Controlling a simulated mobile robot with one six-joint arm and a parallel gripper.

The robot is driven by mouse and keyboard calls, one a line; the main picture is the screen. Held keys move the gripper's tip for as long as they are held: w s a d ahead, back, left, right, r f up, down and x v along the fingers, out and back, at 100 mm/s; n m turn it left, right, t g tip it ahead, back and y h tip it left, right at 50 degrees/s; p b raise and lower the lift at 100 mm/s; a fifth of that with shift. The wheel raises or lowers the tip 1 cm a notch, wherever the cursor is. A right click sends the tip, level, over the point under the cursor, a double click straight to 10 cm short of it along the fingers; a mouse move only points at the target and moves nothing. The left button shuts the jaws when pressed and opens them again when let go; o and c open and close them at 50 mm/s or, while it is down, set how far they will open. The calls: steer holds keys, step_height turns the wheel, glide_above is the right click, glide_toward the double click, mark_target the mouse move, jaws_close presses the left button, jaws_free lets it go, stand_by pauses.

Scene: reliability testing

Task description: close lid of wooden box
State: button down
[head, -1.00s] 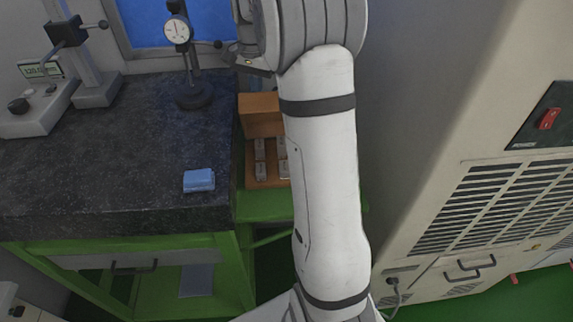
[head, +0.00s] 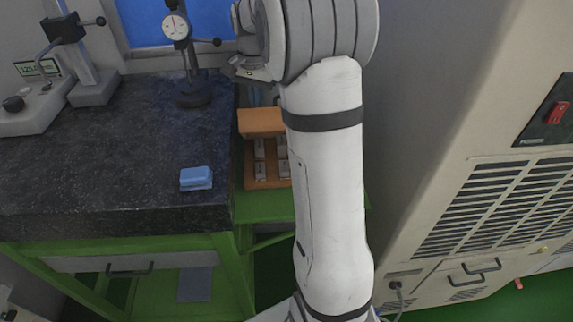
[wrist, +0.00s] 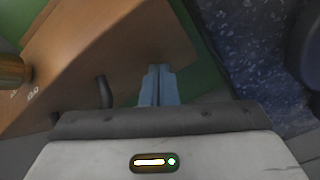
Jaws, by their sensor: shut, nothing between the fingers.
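The wooden box (head: 251,184) is on a green shelf in the head view, right of the dark stone slab. Its lid (head: 262,121) is raised at the back and tilted, so the box is open. Several small metal blocks (head: 259,150) sit inside; my arm hides the box's right part. In the wrist view, my gripper (wrist: 160,72) has its blue-grey fingers together and empty. Their tips overlap the edge of a brown wooden panel (wrist: 120,40), apparently the lid; I cannot tell whether they touch. In the head view the fingers are mostly hidden near the lid.
The stone slab (head: 100,165) carries a folded blue cloth (head: 196,178), a dial gauge stand (head: 193,95) and a grey measuring device (head: 30,108). A large beige cabinet (head: 470,130) stands close on the right of my arm.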

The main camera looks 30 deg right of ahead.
step_height(320, 180, up, 9)
steer(key=p, duration=0.7)
steer(key=shift+r, duration=0.1)
